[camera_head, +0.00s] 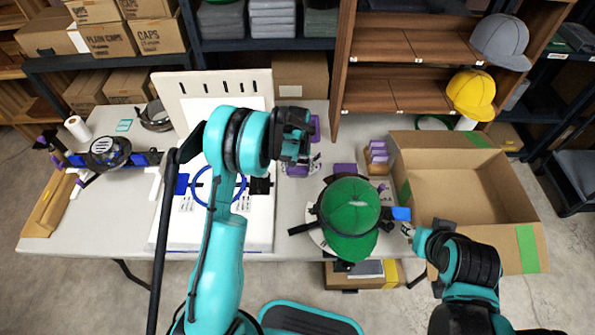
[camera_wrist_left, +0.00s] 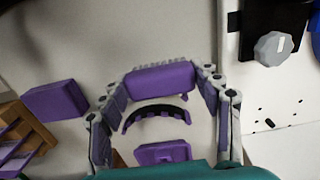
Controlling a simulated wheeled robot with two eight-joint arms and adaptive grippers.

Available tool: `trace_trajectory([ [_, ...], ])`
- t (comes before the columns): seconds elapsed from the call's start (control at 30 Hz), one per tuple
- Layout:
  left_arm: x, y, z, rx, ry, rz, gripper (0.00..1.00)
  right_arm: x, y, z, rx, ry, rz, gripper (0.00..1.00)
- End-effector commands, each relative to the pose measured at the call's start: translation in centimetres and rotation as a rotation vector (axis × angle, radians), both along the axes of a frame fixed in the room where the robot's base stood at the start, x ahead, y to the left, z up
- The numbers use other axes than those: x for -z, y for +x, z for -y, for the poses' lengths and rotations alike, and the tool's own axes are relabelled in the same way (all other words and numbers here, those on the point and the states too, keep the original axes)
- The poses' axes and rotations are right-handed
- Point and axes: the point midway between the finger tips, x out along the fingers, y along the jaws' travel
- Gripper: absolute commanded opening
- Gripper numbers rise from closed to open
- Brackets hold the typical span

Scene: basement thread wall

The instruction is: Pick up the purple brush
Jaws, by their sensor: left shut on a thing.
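The purple brush (camera_wrist_left: 160,80), a purple block with a row of pale bristles along its edge, sits between the two fingers of my left gripper (camera_wrist_left: 160,86) in the left wrist view. The fingers press against its ends, so the gripper is shut on it. In the head view the brush (camera_head: 297,171) shows low under my left gripper (camera_head: 299,160), which partly hides it. I cannot tell whether it touches the table. My right gripper (camera_head: 407,230) is at the table's front right, by the open box; its fingers are too small to read.
A purple block (camera_wrist_left: 55,100), a curved purple piece (camera_wrist_left: 155,112) and another purple piece (camera_wrist_left: 162,152) lie close by. A wooden holder (camera_head: 377,160) with purple items stands right. A green cap (camera_head: 349,205) is front right, beside an open cardboard box (camera_head: 520,185). A white board (camera_head: 260,225) lies left.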

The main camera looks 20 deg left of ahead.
Motion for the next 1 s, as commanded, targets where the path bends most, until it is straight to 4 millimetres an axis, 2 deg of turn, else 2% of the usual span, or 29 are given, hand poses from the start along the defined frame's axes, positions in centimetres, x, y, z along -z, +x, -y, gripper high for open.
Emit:
trace_trajectory([
  [0.03, -1.4, 0.0, 0.0, 0.000, 0.000, 0.000, 0.35, -0.8, 0.0, 0.0, 0.000, 0.000, 0.000, 0.40],
  [0.1, -2.8, 0.0, 0.1, 0.001, 0.000, 0.000, 0.35, -1.5, 0.0, 0.0, 0.000, 0.000, 0.000, 0.40],
  [0.4, -6.7, 0.9, 7.4, 0.004, 0.000, 0.000, 0.35, -3.6, 0.0, 0.0, 0.000, 0.000, 0.000, 0.40],
  [0.6, -8.4, 1.4, 10.4, 0.002, 0.000, 0.000, 0.35, -4.4, 0.0, 0.0, 0.000, 0.000, 0.000, 0.40],
  [0.8, -8.9, 1.5, 11.5, 0.000, 0.000, 0.000, 0.35, -4.6, 0.0, 0.0, 0.000, 0.000, 0.000, 0.40],
  [1.0, -8.9, 1.5, 11.6, 0.000, 0.000, 0.000, 0.35, -4.6, 0.0, 0.0, 0.000, 0.000, 0.000, 0.40],
])
